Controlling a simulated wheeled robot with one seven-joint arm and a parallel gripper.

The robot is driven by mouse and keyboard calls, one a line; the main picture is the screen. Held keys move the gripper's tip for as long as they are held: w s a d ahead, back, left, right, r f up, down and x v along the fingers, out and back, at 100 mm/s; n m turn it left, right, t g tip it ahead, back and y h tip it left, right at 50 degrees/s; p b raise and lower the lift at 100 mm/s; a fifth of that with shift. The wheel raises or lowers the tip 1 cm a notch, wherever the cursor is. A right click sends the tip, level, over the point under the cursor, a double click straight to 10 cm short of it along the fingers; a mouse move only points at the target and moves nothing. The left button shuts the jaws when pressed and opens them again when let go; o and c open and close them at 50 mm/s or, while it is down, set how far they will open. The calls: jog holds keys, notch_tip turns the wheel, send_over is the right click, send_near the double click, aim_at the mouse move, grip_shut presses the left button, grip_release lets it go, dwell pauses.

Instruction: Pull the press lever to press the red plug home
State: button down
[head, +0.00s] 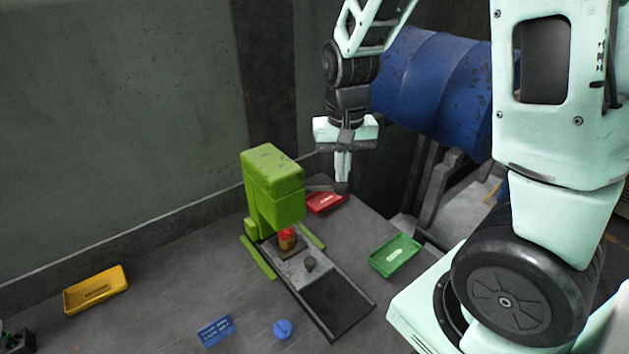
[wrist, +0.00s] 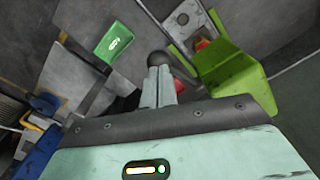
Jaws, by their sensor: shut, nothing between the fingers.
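The green press (head: 272,185) stands on the dark bench. The red plug (head: 287,233) sits in a brown block under the press head, and it also shows in the wrist view (wrist: 202,44). The press lever (head: 322,188) is a dark bar reaching right from the press. Its dark round knob (wrist: 159,59) shows at my fingertips in the wrist view. My gripper (head: 343,178) points down at the lever's outer end, its fingers shut together with nothing between them. I cannot tell whether the fingertips touch the knob.
A red tray (head: 325,203) lies under the lever, and a green tray (head: 395,256) lies to the right. A yellow tray (head: 96,290) is at the left. A blue drum (head: 430,85) is behind.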

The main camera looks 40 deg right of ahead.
aim_at(347, 189)
jog(key=shift+f, duration=0.1)
jog(key=shift+s+f+b, duration=0.5)
jog(key=shift+f+b, duration=0.05)
jog(key=shift+f, duration=0.2)
jog(key=shift+s+f+b, duration=0.2)
jog(key=shift+f+b, duration=0.15)
jog(key=shift+f, duration=0.15)
jog(key=shift+s+f+b, duration=0.2)
jog(key=shift+f+b, duration=0.15)
jog(key=shift+f, duration=0.15)
jog(key=shift+s+f+b, duration=0.25)
jog(key=shift+f+b, duration=0.45)
jog(key=shift+f, duration=0.25)
